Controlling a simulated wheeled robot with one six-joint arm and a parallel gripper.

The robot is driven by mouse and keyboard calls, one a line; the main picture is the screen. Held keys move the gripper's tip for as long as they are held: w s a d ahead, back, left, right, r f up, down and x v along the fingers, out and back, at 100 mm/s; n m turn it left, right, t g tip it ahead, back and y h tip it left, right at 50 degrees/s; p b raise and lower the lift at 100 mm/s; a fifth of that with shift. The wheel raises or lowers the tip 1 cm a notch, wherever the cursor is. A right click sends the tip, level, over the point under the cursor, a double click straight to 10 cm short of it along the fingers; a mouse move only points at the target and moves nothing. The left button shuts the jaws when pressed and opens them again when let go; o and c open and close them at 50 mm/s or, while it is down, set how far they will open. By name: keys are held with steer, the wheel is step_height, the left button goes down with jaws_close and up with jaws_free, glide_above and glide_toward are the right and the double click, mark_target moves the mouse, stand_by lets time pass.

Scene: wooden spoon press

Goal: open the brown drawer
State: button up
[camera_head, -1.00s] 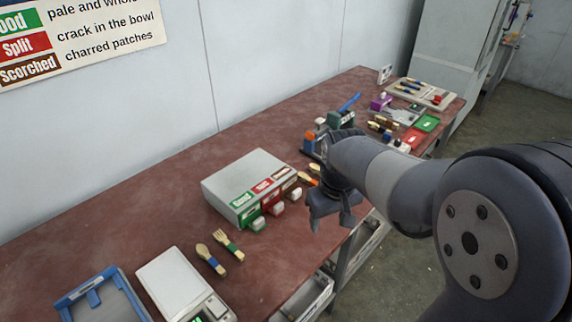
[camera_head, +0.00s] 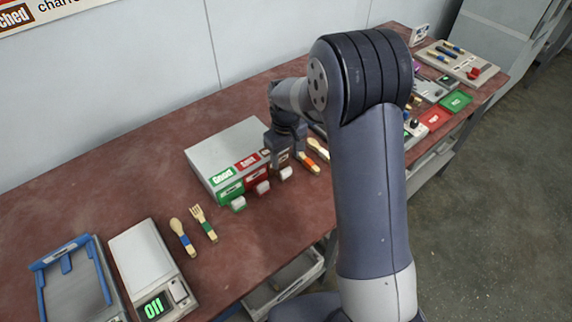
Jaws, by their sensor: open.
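The grey drawer box (camera_head: 225,148) stands on the red-brown table and has a green drawer (camera_head: 230,191), a red drawer (camera_head: 256,180) and a brown drawer at its right end. Each drawer has a pale block handle. The brown drawer's handle (camera_head: 286,173) shows just below my gripper (camera_head: 285,157). The brown drawer looks shut, but my gripper hides much of its front. My gripper is open and points down at the right end of the box. I cannot tell whether its fingers touch the handle.
A spoon and fork (camera_head: 203,223) lie in front of the box, near a scale (camera_head: 150,262) and a blue-framed tray (camera_head: 40,280). Other utensils (camera_head: 308,163) lie close to the right of my gripper. Green and red mats (camera_head: 455,102) lie farther right.

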mark_target(286, 170)
steer(key=shift+f, duration=2.8)
steer(key=shift+c, duration=0.5)
jaws_close()
